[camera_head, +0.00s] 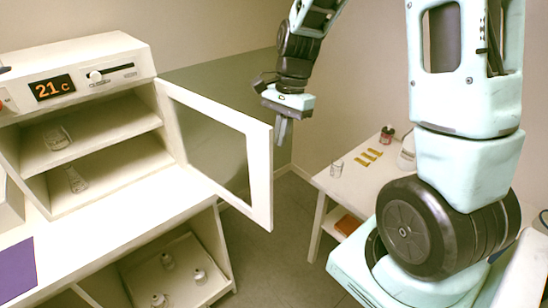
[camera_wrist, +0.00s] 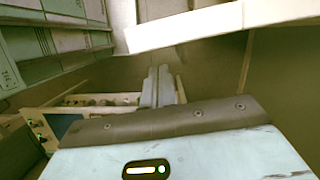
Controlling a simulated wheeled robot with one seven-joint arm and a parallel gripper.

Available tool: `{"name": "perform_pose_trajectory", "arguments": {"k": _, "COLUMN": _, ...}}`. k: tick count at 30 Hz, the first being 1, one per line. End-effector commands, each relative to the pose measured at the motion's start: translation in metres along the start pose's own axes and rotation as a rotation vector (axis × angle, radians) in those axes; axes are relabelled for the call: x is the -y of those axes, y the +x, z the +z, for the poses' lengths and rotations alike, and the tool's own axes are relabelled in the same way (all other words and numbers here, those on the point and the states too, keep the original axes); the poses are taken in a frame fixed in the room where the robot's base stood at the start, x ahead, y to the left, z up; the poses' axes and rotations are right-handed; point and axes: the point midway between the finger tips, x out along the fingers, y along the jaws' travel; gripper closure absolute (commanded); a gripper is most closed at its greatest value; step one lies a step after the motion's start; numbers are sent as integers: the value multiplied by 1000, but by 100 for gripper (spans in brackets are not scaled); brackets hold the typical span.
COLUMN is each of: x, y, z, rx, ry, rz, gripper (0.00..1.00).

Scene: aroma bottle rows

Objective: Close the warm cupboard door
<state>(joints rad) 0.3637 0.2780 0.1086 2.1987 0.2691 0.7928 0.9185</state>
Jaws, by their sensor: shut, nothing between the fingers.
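The warm cupboard (camera_head: 95,45) stands at the left, a cream box with a lit display reading about 21 °C and two shelves. Its framed, glazed door (camera_head: 259,175) is hinged on the right side and stands wide open. My gripper (camera_head: 283,132) points down just right of the door's free upper corner, fingers together and empty. Whether it touches the door I cannot tell. In the wrist view the closed fingers (camera_wrist: 158,85) show in the middle, below a pale bar (camera_wrist: 190,28) that looks like part of the door frame.
A flask (camera_head: 57,138) is on the upper shelf and another (camera_head: 76,180) on the lower one. Small bottles (camera_head: 168,261) stand in the compartment under the counter (camera_head: 90,243). A side table (camera_head: 352,190) at right bears a glass and yellow strips. Floor shows between them.

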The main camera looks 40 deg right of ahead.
Motion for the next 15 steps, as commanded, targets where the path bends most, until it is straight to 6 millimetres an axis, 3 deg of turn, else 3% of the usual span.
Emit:
{"name": "perform_pose_trajectory", "arguments": {"k": 9, "x": -1, "y": 54, "z": 1, "rx": 3, "ry": -1, "rz": 4, "gripper": 100}}
{"name": "perform_pose_trajectory", "arguments": {"k": 15, "x": 0, "y": 70, "z": 0, "rx": 1, "ry": -1, "rz": 1, "gripper": 100}}
